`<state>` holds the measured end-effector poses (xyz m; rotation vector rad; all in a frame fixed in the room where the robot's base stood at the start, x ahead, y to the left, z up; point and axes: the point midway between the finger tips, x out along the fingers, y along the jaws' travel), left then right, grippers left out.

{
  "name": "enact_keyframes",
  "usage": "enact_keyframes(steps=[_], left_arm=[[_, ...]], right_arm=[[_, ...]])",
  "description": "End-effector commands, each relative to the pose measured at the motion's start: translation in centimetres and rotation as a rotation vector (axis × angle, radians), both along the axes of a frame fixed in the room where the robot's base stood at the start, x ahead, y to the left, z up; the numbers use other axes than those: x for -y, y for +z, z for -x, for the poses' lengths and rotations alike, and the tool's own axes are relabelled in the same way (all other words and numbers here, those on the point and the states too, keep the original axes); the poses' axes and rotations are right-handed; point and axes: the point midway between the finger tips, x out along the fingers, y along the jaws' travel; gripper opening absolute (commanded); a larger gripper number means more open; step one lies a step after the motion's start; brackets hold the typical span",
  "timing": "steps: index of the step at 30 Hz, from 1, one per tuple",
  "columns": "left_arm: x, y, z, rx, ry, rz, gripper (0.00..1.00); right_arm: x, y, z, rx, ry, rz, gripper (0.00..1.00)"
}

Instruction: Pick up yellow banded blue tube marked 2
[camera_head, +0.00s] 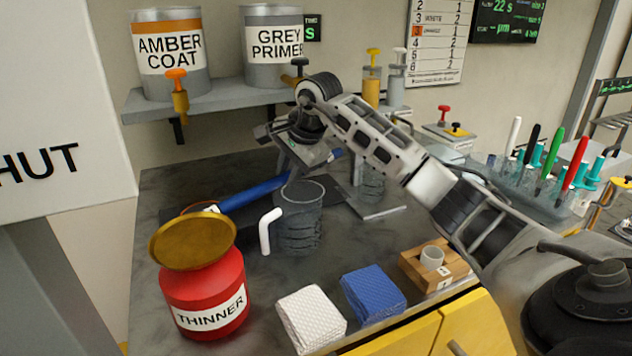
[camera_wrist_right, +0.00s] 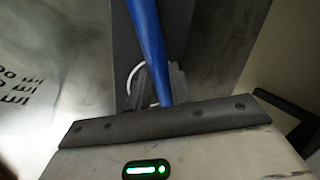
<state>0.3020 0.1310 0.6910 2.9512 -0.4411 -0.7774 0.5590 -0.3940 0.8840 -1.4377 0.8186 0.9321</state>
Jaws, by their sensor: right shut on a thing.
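A blue tube (camera_head: 254,191) lies slanted across the far part of the bench, behind the mug. My right gripper (camera_head: 296,172) is shut on it near its right part, and a short blue end shows beyond the gripper. The tube also shows in the right wrist view (camera_wrist_right: 148,35), running down between the fingers (camera_wrist_right: 163,88). The tube's left end is partly hidden behind the thinner can's lid; a small white patch and an orange edge show there. I cannot read a 2 or make out a yellow band. My left gripper is not in view.
A dark measuring mug (camera_head: 298,222) with a white handle stands just below the tube. A red THINNER can (camera_head: 205,295) stands front left. White (camera_head: 311,318) and blue (camera_head: 373,295) cloths and a wooden block (camera_head: 437,267) line the front edge. A shelf (camera_head: 228,99) holds paint cans above.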

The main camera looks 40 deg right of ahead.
Motion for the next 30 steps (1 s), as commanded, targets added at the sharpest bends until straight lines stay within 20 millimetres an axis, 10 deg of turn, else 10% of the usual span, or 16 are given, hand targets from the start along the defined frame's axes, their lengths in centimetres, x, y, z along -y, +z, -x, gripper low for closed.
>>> enact_keyframes(steps=[13,30], left_arm=[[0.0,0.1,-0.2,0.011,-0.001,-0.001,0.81],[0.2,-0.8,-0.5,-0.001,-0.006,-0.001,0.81]], right_arm=[[5.9,-0.2,1.9,-0.002,-0.003,-0.001,0.00],[5.6,-3.7,1.8,0.000,0.000,0.000,0.00]])
